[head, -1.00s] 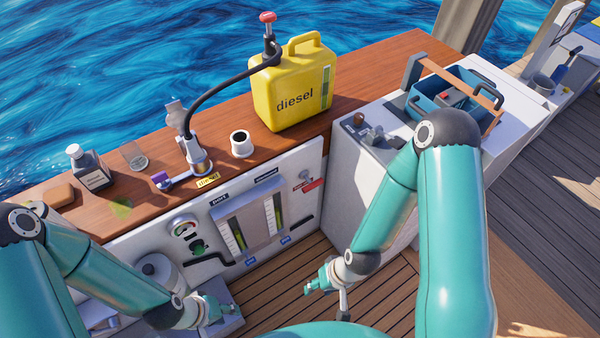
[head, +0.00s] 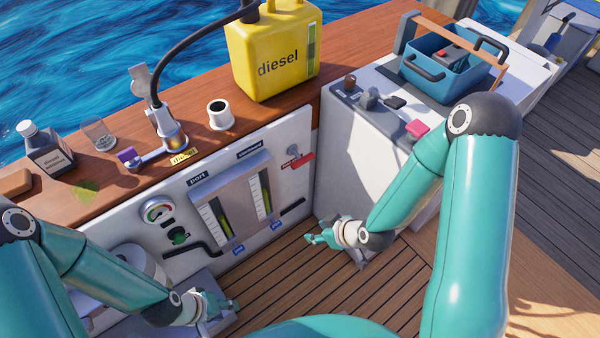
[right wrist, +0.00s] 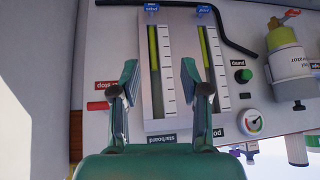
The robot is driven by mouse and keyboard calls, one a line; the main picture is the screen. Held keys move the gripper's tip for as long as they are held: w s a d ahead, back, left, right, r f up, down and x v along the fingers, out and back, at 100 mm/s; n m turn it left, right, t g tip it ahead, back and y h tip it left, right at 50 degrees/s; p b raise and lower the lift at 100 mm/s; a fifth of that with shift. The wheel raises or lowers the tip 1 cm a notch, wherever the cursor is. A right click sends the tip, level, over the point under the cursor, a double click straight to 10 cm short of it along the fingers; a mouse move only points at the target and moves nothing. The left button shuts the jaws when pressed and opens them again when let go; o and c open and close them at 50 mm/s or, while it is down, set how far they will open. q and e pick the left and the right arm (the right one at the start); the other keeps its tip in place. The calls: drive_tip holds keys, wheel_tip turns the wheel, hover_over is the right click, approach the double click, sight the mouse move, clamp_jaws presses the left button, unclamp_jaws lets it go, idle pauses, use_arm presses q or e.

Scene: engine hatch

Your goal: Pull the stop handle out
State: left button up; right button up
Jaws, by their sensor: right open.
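The red stop handle (head: 302,162) sits at the right end of the white panel, beside a small label. It also shows in the right wrist view as a red bar (right wrist: 98,106), left of my gripper's fingers. My right gripper (head: 316,237) is in front of the panel, below the handle and apart from it. In the right wrist view its two fingers (right wrist: 160,85) are spread with nothing between them. My left gripper (head: 226,305) is low at the panel's left side, away from the handle; its fingers are too small to judge.
Two gauge tubes (head: 237,212) stand on the panel left of the handle. A black bent pipe (head: 205,250) runs low along it. A yellow diesel can (head: 270,60) stands on the wooden top. A grey console (head: 400,120) is to the right. Decking in front is clear.

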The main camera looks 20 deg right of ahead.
drive_tip(key=w+d+f+n+t+b, duration=0.45)
drive_tip(key=w+n+b, duration=0.25)
drive_tip(key=b, duration=0.3)
drive_tip(key=n+t+y+b, duration=0.2)
drive_tip(key=n+t+b, duration=0.5)
drive_tip(key=n+b, duration=0.6)
approach(300, 157)
drive_tip(key=shift+m+g, duration=0.25)
drive_tip(key=shift+m, duration=0.35)
drive_tip(key=x, duration=0.5)
drive_tip(key=b+x, duration=0.1)
drive_tip(key=x, duration=0.4)
drive_tip(key=shift+w+f, duration=0.15)
drive_tip(key=shift+f, duration=0.1)
use_arm(q)
wheel_tip(300, 157, down, 28)
drive_tip(key=shift+r, duration=0.25)
use_arm(e)
drive_tip(key=shift+c, duration=0.2)
clamp_jaws()
